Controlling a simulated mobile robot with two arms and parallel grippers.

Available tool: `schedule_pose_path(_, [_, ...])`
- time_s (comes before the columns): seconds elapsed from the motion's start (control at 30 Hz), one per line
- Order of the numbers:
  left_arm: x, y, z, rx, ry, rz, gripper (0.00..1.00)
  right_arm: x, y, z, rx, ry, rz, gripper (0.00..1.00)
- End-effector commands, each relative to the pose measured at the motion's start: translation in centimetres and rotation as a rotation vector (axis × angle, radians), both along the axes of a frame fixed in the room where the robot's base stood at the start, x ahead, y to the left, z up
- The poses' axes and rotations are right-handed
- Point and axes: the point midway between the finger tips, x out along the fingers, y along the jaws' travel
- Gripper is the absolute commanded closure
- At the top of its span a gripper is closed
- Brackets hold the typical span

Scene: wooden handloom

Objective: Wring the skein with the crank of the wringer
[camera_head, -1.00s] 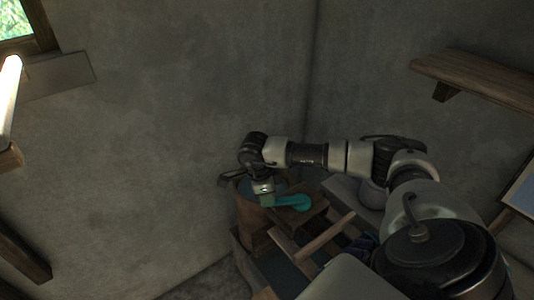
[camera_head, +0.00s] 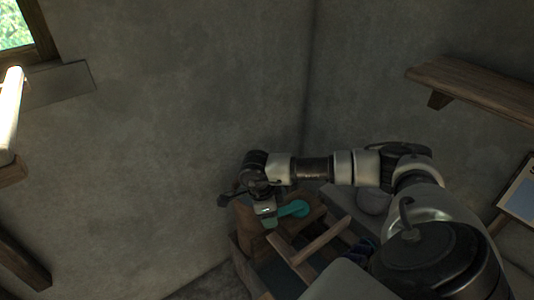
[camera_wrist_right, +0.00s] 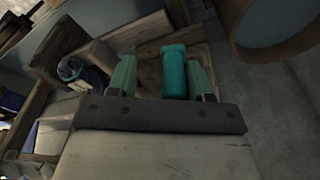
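The crank, a teal piece (camera_head: 295,208) with a rounded end, sits at the wooden wringer (camera_head: 249,222) in the head view. In the right wrist view the teal grip of the crank (camera_wrist_right: 174,72) stands between the two green fingers of my right gripper (camera_wrist_right: 162,78). The right finger is close beside it and a clear gap shows on the left, so the gripper is open around it. Contact on the right side cannot be told. A dark blue bundle (camera_wrist_right: 78,70), perhaps the skein, lies between wooden parts. My left gripper is out of view.
Wooden bars (camera_head: 322,241) stand close to the right of the wringer, under my right arm. Bare walls (camera_head: 180,130) rise behind. A round wooden rim (camera_wrist_right: 270,40) is at upper right in the wrist view. A wooden shelf (camera_head: 475,90) hangs at right.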

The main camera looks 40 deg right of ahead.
Motion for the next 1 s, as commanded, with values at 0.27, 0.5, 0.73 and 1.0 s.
schedule_pose_path(0.27, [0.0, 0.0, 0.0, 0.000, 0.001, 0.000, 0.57, 0.0, -0.1, 0.0, -0.003, 0.000, -0.003, 0.12])
schedule_pose_path(0.5, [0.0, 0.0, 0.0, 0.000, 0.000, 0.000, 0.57, 0.1, -0.2, 0.1, -0.003, -0.004, -0.003, 0.00])
schedule_pose_path(0.73, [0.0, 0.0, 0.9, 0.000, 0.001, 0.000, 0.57, 0.2, -0.2, 1.4, -0.004, -0.007, -0.004, 0.00])
schedule_pose_path(1.0, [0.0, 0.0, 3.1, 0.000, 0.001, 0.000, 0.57, 0.2, -0.2, 4.7, -0.004, -0.008, -0.004, 0.00])
